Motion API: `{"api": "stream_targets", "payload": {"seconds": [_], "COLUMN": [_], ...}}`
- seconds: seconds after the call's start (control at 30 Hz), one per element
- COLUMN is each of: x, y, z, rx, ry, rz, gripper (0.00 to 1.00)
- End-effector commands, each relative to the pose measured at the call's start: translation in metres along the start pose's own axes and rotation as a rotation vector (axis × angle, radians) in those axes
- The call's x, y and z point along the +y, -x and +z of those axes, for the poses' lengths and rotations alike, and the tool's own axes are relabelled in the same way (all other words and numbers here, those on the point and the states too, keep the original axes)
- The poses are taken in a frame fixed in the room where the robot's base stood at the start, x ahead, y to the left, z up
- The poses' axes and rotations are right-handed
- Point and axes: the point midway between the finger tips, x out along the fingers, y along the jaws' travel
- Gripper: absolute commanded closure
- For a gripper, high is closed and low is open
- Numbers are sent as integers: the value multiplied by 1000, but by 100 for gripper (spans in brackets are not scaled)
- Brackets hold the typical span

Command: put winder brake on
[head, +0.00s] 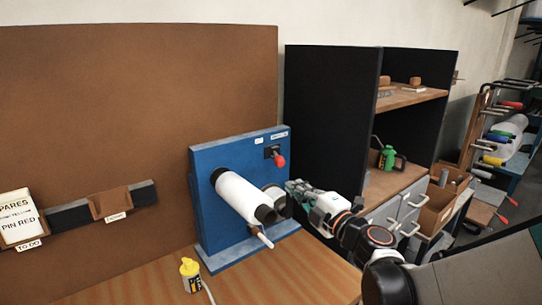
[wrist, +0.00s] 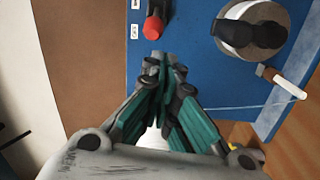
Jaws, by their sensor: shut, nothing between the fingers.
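The winder is a blue upright panel (head: 215,155) on a blue base, with a large white roll (head: 238,192) sticking out of it. A short lever with a red knob (head: 280,161), seemingly the brake, is mounted near the panel's upper right. The red knob also shows at the top of the wrist view (wrist: 152,28). My gripper (head: 290,186) is just below and right of the red knob in the head view. In the wrist view the fingers (wrist: 165,62) are shut together and empty, close to the knob but seemingly apart from it.
A crank with a white handle (head: 264,238) juts out below the roll; it also shows in the wrist view (wrist: 290,84). A yellow-capped container (head: 191,275) stands on the wooden bench (head: 290,280). A dark shelf unit (head: 330,110) stands right of the winder.

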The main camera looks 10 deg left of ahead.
Motion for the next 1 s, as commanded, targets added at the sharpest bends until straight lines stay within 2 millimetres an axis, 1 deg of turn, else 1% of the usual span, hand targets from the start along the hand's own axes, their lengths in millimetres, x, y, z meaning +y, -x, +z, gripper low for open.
{"api": "stream_targets", "payload": {"seconds": [0.03,0.17,0.53,0.67,0.77,1.0], "x": [11,19,19,18,18,18], "y": [-5,-12,-13,-19,-32,-74], "z": [-10,-21,-22,-22,-22,-22], "rx": [-4,-21,-28,-27,-25,-25], "ry": [-16,-44,-52,-51,-51,-52], "rz": [4,11,13,13,12,12], "gripper": [100,100,100,100,100,100]}}
